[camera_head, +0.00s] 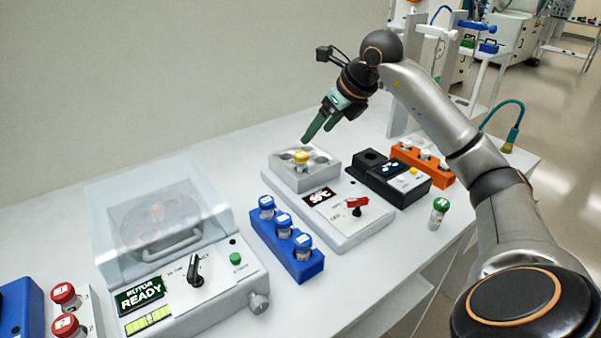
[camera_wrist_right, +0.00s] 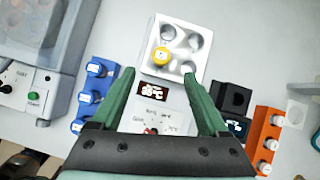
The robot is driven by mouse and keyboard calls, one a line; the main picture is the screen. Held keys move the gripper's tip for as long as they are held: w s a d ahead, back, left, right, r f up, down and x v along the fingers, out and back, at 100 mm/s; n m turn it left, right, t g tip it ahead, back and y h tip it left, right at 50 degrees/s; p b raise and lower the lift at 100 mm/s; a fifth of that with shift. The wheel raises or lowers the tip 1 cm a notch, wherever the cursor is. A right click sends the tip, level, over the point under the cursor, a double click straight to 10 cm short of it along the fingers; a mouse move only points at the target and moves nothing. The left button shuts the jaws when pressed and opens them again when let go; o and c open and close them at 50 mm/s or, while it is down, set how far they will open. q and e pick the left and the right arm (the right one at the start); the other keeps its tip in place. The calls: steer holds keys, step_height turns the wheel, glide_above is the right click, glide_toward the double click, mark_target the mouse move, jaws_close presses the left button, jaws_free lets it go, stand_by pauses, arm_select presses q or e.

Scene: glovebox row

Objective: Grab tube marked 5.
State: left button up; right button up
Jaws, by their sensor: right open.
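Several capped tubes are in view, and the marks on their caps are too small for me to tell which is 5. A yellow-capped tube (camera_head: 301,158) sits in a well of the grey block (camera_head: 325,174) on the heater; it also shows in the right wrist view (camera_wrist_right: 161,56). A green-capped tube (camera_head: 438,214) stands alone on the bench. Blue-capped tubes (camera_head: 284,222) stand in a blue rack (camera_head: 262,236). White-capped tubes (camera_head: 425,155) stand in an orange rack (camera_head: 440,177). Red-capped tubes (camera_head: 65,325) are at the far left. My right gripper (camera_head: 319,134) is open and empty above the grey block.
A centrifuge (camera_head: 210,290) with a clear lid and a READY display stands at left. The heater (camera_head: 333,222) has a red knob. A black device (camera_head: 385,186) stands between the heater and the orange rack. The bench front near the green-capped tube is clear.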

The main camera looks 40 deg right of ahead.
mark_target(302, 154)
steer(key=x, duration=0.5)
steer(key=shift+w+a+f, duration=0.1)
steer(key=shift+w+f, duration=0.1)
steer(key=p+x, duration=0.1)
steer(key=x, duration=0.4)
steer(key=shift+f, duration=0.35)
jaws_close()
